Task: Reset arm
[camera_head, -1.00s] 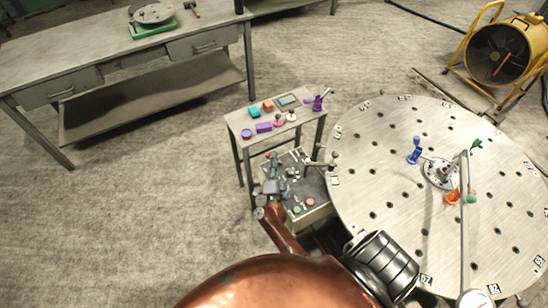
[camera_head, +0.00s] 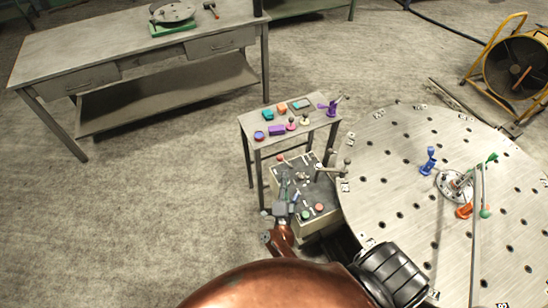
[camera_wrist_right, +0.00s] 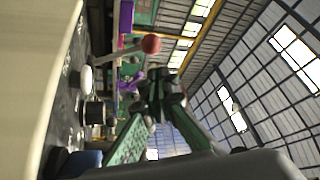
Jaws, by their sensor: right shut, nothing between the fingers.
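My right gripper (camera_head: 284,182) shows in the camera_head view at the end of my copper-coloured arm. It is shut and empty, over the left part of a grey control box (camera_head: 325,212) with levers and buttons. In the right wrist view its dark green fingers (camera_wrist_right: 160,98) are close together. A lever with a red ball knob (camera_wrist_right: 151,44) shows near them there. I cannot tell whether the gripper touches the box. My left gripper is not in view.
A small side table (camera_head: 250,123) with colourful parts stands just behind the box. A large round perforated table (camera_head: 390,185) lies to the right, bearing blue, orange and green clamps. A workbench (camera_head: 120,45) and a yellow fan (camera_head: 515,65) are farther back. Floor at left is clear.

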